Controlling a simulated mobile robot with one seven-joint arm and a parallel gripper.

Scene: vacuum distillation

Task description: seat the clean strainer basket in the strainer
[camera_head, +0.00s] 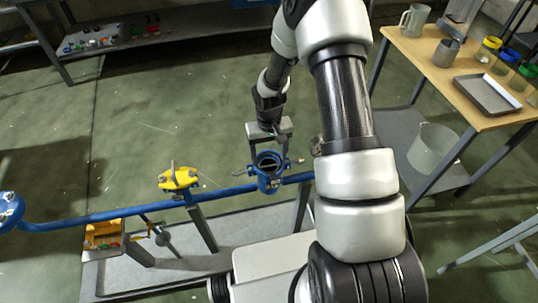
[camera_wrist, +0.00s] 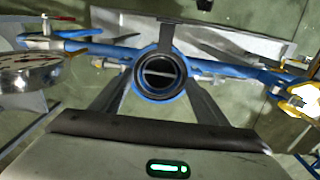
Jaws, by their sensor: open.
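The strainer (camera_head: 269,181) is a blue body on a blue pipe, with its round top open. In the wrist view the strainer's opening (camera_wrist: 138,78) is ringed in blue and black, and a pale bar crosses its dark inside. The bar looks like the handle of a basket (camera_wrist: 160,74) sitting inside; how deep it sits I cannot tell. My gripper (camera_head: 270,144) is just above the strainer, pointing down. Its two fingers are apart and empty, one on each side of the opening in the wrist view (camera_wrist: 157,88).
A yellow fitting (camera_head: 178,178) sits on the pipe (camera_head: 120,212) to the left. A wooden table (camera_head: 440,75) at right holds a tray, mugs and jars. A silver round object (camera_wrist: 28,72) shows left in the wrist view.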

